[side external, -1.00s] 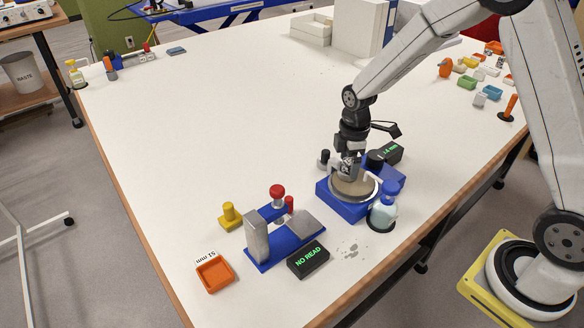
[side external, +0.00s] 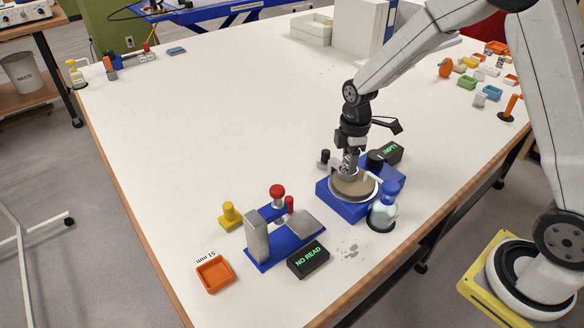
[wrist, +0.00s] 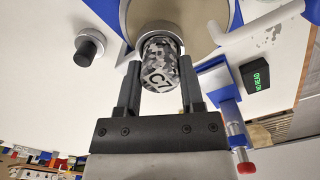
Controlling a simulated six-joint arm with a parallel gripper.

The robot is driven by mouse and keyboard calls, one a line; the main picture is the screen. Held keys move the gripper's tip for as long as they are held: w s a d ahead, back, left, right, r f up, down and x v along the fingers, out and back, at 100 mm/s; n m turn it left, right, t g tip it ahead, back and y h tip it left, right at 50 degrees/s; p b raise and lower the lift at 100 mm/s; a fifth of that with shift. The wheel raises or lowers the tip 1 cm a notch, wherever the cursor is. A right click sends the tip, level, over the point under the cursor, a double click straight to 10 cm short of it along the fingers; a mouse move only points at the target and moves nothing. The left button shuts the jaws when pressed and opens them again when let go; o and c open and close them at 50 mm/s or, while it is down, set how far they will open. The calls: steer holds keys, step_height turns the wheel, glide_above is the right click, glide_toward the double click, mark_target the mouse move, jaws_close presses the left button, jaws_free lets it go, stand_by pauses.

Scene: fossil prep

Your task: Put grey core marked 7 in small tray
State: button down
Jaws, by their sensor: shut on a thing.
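My gripper (wrist: 158,92) is shut on a grey, mottled core (wrist: 160,62) marked "C7", its fingers on either side of it. In the side external view my gripper (side external: 348,152) is over the blue device (side external: 342,205) with the round beige disc (side external: 356,188). The core's lower end is close to the disc; I cannot tell whether they touch. A small orange tray (side external: 214,274) lies at the table's front left, beside a label reading "51 mm". It is empty and well away from my gripper.
A blue measuring stand (side external: 284,243) with red knobs and a "NO READ" display (side external: 308,260) stands between the disc device and the tray. A yellow piece (side external: 230,217) stands beside it.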

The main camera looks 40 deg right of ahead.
step_height(320, 180, up, 2)
steer(key=shift+r, duration=0.1)
steer(key=s+r, duration=0.9)
steer(key=s, duration=0.5)
steer(key=shift+a+r, duration=0.35)
steer(key=shift+a, duration=0.1)
